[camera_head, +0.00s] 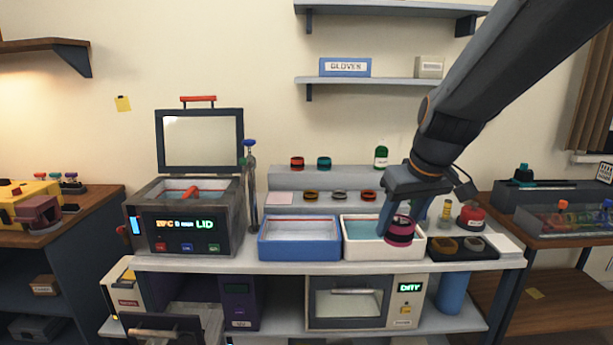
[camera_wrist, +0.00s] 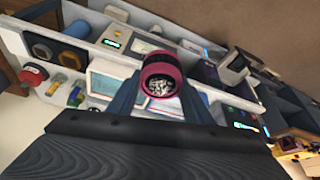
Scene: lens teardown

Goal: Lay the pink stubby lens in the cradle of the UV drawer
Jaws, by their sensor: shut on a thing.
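My gripper (camera_head: 398,215) is shut on the pink stubby lens (camera_head: 400,236), at the right end of the white tub (camera_head: 384,252). The lens hangs below the fingers; its exact height over the tub is hard to judge. In the wrist view the lens (camera_wrist: 161,68) sits between the two fingers (camera_wrist: 160,90), its dark ring and speckled glass showing.
The bath with its lid raised (camera_head: 188,240) stands at the left of the bench, beside a blue tub (camera_head: 300,252). A drying oven (camera_head: 365,302) is on the lower shelf. Rings stand on the stepped rack (camera_head: 330,180). A dark tray (camera_head: 462,252) lies right of the white tub.

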